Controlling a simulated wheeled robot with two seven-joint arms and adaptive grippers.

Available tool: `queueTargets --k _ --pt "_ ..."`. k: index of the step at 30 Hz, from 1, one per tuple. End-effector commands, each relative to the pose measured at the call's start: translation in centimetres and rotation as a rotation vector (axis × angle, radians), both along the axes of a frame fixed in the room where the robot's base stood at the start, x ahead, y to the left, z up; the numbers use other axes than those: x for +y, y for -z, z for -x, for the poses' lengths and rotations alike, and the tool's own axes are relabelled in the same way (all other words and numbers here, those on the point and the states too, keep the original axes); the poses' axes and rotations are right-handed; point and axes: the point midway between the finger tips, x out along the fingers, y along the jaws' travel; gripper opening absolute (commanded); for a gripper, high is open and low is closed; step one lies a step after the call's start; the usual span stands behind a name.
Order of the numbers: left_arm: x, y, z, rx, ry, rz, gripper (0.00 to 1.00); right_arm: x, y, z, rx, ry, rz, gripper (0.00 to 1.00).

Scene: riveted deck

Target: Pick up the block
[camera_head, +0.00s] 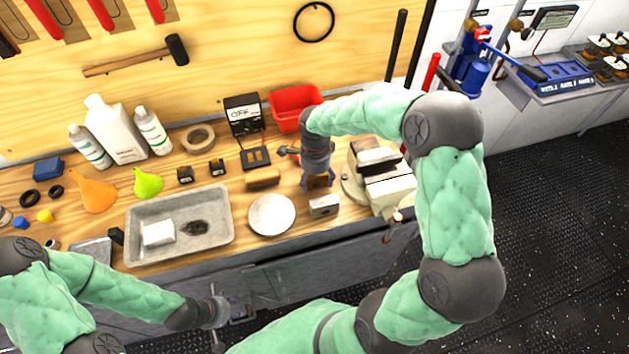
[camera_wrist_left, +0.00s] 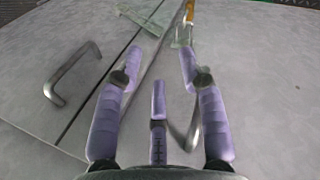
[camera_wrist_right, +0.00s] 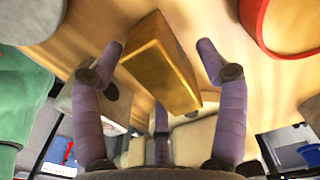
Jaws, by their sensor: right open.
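A golden-brown block (camera_wrist_right: 160,65) lies between the spread fingers of my right gripper (camera_wrist_right: 161,48) in the right wrist view. The gripper is open, and I cannot tell whether either fingertip touches the block. My left gripper (camera_head: 220,314) is low in front of the bench's cabinet. The left wrist view shows its fingers (camera_wrist_left: 160,55) apart and empty, facing grey doors with a handle.
A grey tray (camera_head: 223,238) is further left. Bottles (camera_head: 117,130) stand behind it.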

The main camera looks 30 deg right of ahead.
Motion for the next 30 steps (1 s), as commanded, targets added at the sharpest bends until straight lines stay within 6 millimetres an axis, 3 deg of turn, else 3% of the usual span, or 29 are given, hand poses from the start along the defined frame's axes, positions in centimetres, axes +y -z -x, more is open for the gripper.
queueTargets --k 7,8,15,25,30 --pt "0.0 0.0 0.0 0.000 0.000 0.000 0.40 0.0 0.3 -0.1 -0.002 0.001 0.000 0.74" --pt "0.0 0.0 0.0 0.000 0.000 0.000 0.40 0.0 0.3 -0.1 -0.002 0.001 0.000 0.68" --pt "0.0 0.0 0.0 0.000 0.000 0.000 0.40 0.0 0.2 -0.1 -0.002 0.001 0.000 0.00" --pt "0.0 -0.1 0.0 0.000 0.000 0.000 0.40 -0.1 -0.2 -0.1 -0.005 0.001 0.001 0.00" --pt "0.0 -0.6 0.0 0.000 0.000 0.000 0.40 -0.1 -2.2 -0.2 -0.009 0.002 0.002 0.00"
